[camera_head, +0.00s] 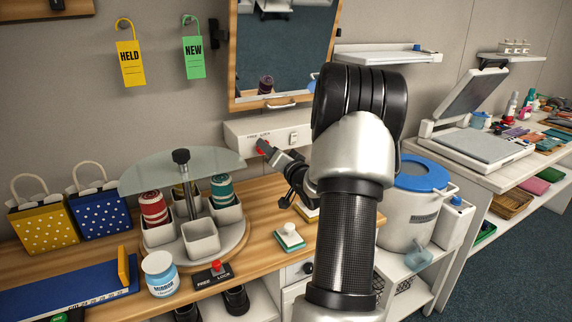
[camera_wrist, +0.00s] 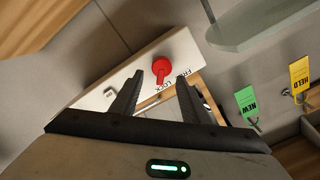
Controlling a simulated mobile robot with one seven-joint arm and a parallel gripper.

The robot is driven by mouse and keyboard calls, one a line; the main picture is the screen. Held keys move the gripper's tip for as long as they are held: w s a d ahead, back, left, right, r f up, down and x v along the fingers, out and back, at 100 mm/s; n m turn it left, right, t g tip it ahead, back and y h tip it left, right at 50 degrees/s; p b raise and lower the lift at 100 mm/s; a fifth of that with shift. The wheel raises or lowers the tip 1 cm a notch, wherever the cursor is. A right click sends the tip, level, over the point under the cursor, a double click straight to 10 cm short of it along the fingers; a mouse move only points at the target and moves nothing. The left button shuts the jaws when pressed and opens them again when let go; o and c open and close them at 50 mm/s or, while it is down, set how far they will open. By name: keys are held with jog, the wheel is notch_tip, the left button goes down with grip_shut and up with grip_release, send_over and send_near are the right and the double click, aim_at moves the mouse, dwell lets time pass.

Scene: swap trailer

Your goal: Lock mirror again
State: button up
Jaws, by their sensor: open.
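The mirror (camera_head: 285,45) hangs in a wooden frame on the wall, with a metal handle (camera_head: 280,104) at its lower edge. Below it is a white wall box (camera_head: 240,133) marked FREE and LOCK, with a red knob (camera_head: 261,145). In the wrist view the red knob (camera_wrist: 161,66) has a round head and a short arm towards the printed words. Which word it points at is unclear. My gripper (camera_head: 268,152) is at the box's front. In the wrist view my open gripper (camera_wrist: 160,78) has its fingertips either side of the knob; contact cannot be told.
A glass-topped carousel (camera_head: 205,258) with cups stands on the wooden counter, close left of my arm. A second FREE/LOCK switch (camera_head: 213,273) sits before it. Yellow HELD (camera_head: 131,65) and green NEW (camera_head: 194,58) tags hang on the wall. A blue-lidded bucket (camera_head: 408,205) stands right.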

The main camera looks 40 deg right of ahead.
jog(key=v, duration=1.5)
jog(key=shift+s+a, duration=0.1)
jog(key=shift+a, duration=0.05)
